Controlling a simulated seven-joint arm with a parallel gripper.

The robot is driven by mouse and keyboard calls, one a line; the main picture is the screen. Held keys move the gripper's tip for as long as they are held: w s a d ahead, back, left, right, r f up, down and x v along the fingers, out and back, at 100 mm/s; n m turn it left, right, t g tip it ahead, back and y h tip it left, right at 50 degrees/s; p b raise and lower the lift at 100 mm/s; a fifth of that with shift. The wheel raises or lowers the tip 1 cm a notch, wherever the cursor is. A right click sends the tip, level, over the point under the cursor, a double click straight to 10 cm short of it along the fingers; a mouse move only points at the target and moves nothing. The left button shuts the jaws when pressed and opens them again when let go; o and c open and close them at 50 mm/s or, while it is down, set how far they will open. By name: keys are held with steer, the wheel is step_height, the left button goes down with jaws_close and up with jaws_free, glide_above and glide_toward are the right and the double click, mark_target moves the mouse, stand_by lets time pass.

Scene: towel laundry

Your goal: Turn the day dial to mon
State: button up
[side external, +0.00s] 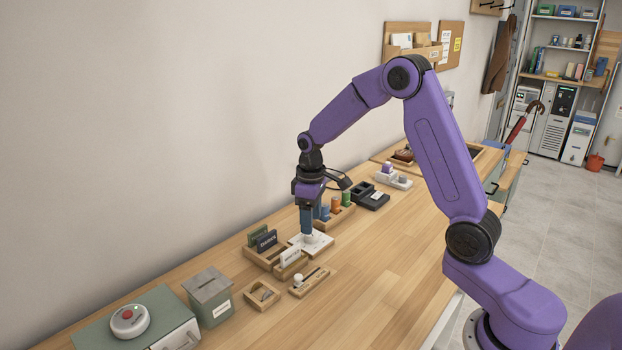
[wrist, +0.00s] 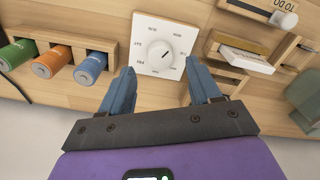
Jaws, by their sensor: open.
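The day dial is a round white knob (wrist: 160,54) on a square white plate (wrist: 145,24) in the wrist view. A dark pointer mark on the knob seems to point to the upper right in that view. My gripper (wrist: 160,68) is open, with one blue finger on each side of the plate's lower part and the knob between and slightly beyond the tips. In the side view my gripper (side external: 307,233) points down over the plate (side external: 323,243); contact with the knob cannot be told.
A wooden rack with green, orange and blue cylinders (wrist: 92,68) stands close left of the plate in the wrist view. Wooden holders with cards (wrist: 245,58) are close on the right.

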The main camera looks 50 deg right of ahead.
step_height(320, 180, up, 14)
steer(key=shift+f, duration=0.2)
stand_by(0.4)
steer(key=s+a+f+n, duration=0.2)
steer(key=s+a+n, duration=0.2)
steer(key=s+a, duration=0.85)
steer(key=s+d+f+n, duration=0.1)
steer(key=s+f+n, duration=0.1)
steer(key=s, duration=0.8)
steer(key=s+d+f+n, duration=0.1)
steer(key=s+f+n, duration=0.1)
steer(key=s, duration=0.8)
steer(key=shift+s+f, duration=0.2)
steer(key=shift+s, duration=0.15)
